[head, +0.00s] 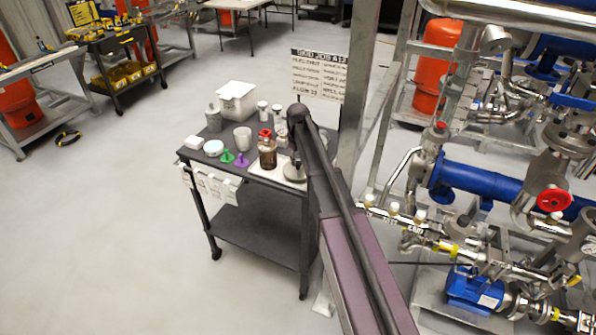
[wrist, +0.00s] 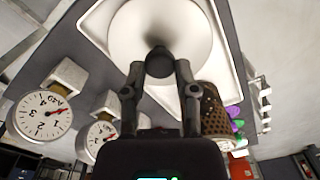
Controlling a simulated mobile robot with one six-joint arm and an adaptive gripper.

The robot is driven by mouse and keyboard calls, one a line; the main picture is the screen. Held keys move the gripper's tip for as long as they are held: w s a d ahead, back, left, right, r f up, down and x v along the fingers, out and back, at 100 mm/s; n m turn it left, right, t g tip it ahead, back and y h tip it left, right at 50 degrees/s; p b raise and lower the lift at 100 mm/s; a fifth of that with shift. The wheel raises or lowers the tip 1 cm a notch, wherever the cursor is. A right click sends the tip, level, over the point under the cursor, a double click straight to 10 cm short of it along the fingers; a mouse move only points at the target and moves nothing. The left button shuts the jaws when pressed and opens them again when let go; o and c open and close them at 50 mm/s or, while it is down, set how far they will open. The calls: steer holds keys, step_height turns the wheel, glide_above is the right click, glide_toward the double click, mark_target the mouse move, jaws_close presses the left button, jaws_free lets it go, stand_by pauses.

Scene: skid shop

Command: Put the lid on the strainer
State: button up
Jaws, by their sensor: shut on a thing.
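A round pale metal lid (wrist: 135,30) with a dark knob (wrist: 160,62) is under my gripper in the wrist view. My gripper (wrist: 160,75) is shut on the knob, one finger on each side. The lid lies over a white tray (wrist: 92,28); I cannot tell whether it touches the tray. In the head view the lid (head: 293,173) shows partly behind my arm, above the cart's right end. A brown cylinder that looks perforated (wrist: 213,115) stands close to the right finger in the wrist view.
Two dial gauges (wrist: 42,115) lie left of the tray.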

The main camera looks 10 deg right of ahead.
steer(key=shift+r+p, duration=1.15)
steer(key=shift+r, duration=0.2)
steer(key=shift+s+f, duration=0.1)
